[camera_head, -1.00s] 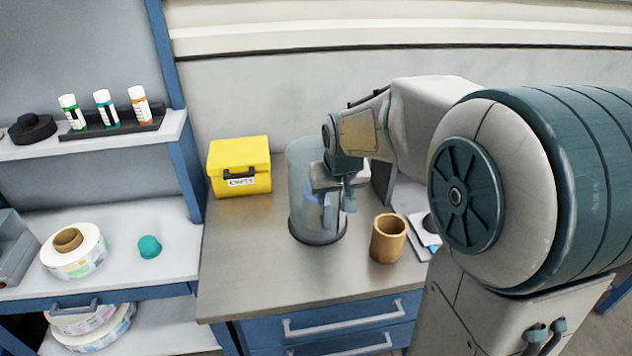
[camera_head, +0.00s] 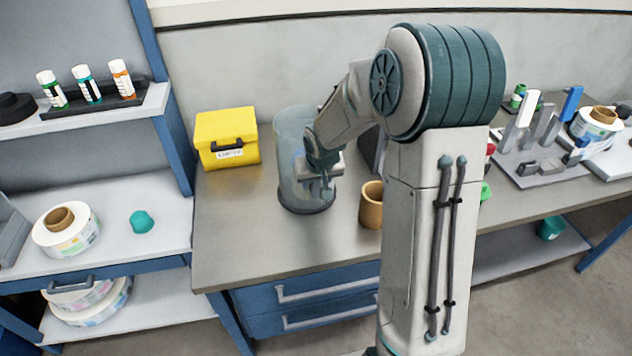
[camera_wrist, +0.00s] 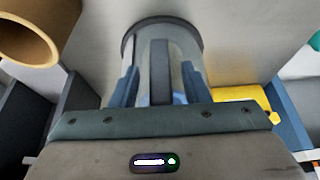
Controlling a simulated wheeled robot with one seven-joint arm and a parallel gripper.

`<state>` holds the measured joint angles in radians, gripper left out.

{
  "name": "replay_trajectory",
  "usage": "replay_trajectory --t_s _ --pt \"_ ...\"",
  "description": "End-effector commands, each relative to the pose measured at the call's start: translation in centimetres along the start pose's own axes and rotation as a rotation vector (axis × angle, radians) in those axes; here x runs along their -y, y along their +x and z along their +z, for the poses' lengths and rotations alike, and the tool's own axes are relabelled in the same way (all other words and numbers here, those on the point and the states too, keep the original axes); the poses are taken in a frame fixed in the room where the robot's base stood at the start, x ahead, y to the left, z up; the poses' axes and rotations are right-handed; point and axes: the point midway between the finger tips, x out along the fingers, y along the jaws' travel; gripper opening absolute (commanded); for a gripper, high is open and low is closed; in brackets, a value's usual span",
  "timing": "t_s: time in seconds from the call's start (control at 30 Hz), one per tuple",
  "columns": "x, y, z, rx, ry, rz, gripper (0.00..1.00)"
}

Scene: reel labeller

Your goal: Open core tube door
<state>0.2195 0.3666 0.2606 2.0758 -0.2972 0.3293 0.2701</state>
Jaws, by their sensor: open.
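The core tube is a clear grey cylinder (camera_head: 292,165) with a dark base ring, upright on the bench. In the wrist view the tube (camera_wrist: 185,40) fills the upper middle, with a dark upright bar (camera_wrist: 160,72) on its face, apparently the door's handle. My gripper (camera_head: 322,184) is at the tube's right front side. In the wrist view my gripper (camera_wrist: 160,82) is open, with one blue finger on each side of the bar. I cannot tell whether the fingers touch it. The door's edges are not clear, and it looks shut.
A brown cardboard core (camera_head: 371,206) stands close right of the tube, partly behind my arm. A yellow box (camera_head: 227,140) stands to the left. Shelves with bottles and label reels (camera_head: 66,230) are further left. The bench front (camera_head: 250,240) is clear.

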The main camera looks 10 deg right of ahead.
Motion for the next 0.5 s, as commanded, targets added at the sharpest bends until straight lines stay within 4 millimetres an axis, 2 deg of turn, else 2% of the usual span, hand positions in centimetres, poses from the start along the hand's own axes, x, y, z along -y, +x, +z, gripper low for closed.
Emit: replay_trajectory --t_s 0.2,0.47,0.5 --pt "0.1 1.4 0.0 0.001 -0.001 0.000 0.42" --pt "0.0 1.5 0.0 0.000 -0.001 0.000 0.42" --pt "0.0 1.5 0.0 0.000 -0.001 0.000 0.39"
